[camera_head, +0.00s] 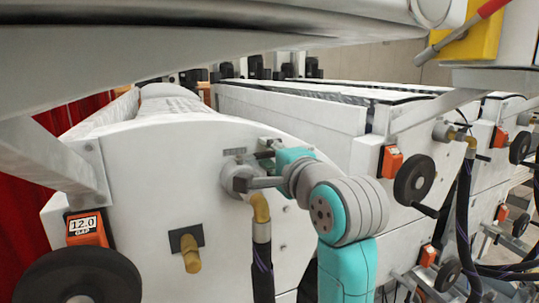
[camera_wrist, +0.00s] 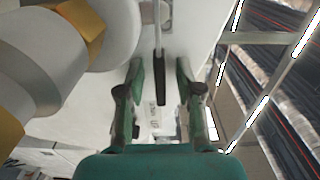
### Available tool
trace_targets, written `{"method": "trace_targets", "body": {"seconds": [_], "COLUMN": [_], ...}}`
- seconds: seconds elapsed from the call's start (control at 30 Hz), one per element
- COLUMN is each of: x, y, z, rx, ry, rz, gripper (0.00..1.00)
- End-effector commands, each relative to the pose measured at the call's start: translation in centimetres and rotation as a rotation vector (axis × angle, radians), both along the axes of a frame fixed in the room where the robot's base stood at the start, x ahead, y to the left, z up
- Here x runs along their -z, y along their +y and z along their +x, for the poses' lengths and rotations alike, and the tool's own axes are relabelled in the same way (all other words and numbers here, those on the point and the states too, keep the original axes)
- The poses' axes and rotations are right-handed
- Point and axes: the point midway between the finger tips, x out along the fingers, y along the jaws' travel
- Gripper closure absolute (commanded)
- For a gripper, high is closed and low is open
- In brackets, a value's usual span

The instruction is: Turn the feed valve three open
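A grey round valve body (camera_head: 238,179) sits on the white machine side in the head view, with a brass elbow (camera_head: 260,207) and dark hose below it. In the wrist view the valve body (camera_wrist: 75,58) fills the left side. A thin lever with a black end (camera_wrist: 161,78) points down between the fingers of my gripper (camera_wrist: 160,92). The fingers are apart, with a visible gap on each side of the lever. In the head view my gripper (camera_head: 272,156) is beside the valve, partly hidden by my wrist. I cannot read a valve number.
A black handwheel (camera_head: 413,180) and an orange counter (camera_head: 390,161) are to the right. A large handwheel (camera_head: 78,280) and a counter reading 12.0 (camera_head: 86,228) are at lower left. A brass knob (camera_head: 190,252) sticks out below left of the valve. Hoses hang at far right.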

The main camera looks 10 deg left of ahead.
Motion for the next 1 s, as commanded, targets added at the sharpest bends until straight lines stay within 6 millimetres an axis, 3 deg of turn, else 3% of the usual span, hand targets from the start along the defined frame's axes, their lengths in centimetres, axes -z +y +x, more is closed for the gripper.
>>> {"method": "trace_targets", "body": {"seconds": [0.17,0.3,0.33,1.0], "x": [-0.01,-0.01,-0.01,0.02], "y": [0.00,-0.01,-0.01,-0.36], "z": [0.00,0.00,0.00,-0.67], "rx": [0.000,0.000,0.000,0.128], "ry": [0.000,0.000,0.000,0.000], "rz": [0.000,0.000,0.000,-0.001], "gripper": [0.65,0.97,1.00,1.00]}}
